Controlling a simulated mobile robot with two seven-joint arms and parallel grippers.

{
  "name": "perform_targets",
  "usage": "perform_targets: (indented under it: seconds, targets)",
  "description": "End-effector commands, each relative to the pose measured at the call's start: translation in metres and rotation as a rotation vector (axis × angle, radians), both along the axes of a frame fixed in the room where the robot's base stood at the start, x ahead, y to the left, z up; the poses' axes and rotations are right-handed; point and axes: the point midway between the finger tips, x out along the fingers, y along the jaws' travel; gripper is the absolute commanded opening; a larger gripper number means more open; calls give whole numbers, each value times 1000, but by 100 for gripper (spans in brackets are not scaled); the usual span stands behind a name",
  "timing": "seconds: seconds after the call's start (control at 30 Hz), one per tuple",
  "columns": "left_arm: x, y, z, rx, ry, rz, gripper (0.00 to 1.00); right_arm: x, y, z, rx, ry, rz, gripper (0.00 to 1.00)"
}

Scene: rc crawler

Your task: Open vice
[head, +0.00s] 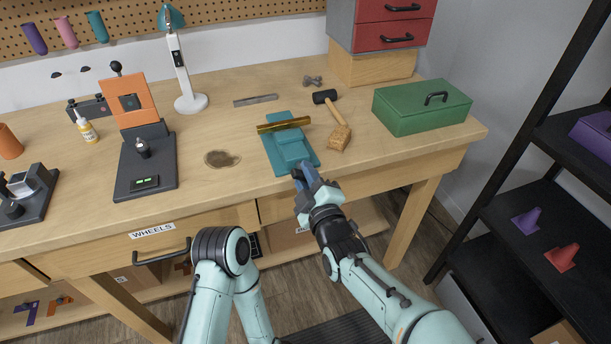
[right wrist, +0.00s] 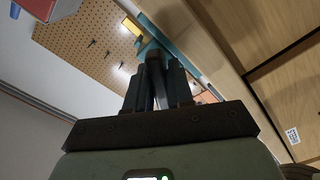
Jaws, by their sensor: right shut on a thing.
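The teal vice (head: 293,154) is mounted at the front edge of the workbench, with a brass-coloured bar (head: 284,125) lying across its jaws. I cannot tell how wide the jaw gap is. My right gripper (head: 302,174) is at the front of the vice, shut on a dark part that looks like its handle. In the right wrist view the fingers (right wrist: 155,75) close around this dark handle (right wrist: 154,55), with the teal vice (right wrist: 152,44) just beyond. The fingers hide much of the handle. My left arm is folded low, and its gripper is out of view.
A mallet (head: 339,134) lies right of the vice, with a green toolbox (head: 420,110) farther right. A metal strip (head: 256,100) lies behind. A dark-based device with an orange plate (head: 134,100) stands left. A drawer handle (head: 161,255) sticks out below the bench front.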

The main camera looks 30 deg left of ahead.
Motion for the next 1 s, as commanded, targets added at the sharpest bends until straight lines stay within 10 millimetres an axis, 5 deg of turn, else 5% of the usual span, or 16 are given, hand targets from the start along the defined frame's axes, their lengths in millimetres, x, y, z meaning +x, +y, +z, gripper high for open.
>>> perform_targets:
  seconds: [0.5,1.0]
  targets:
    - [2,1,-2,3,-6,2,74,0,0,0,-289,-335,0,0]
    - [3,2,-2,4,-8,4,74,1,0,0,-399,-465,0,0]
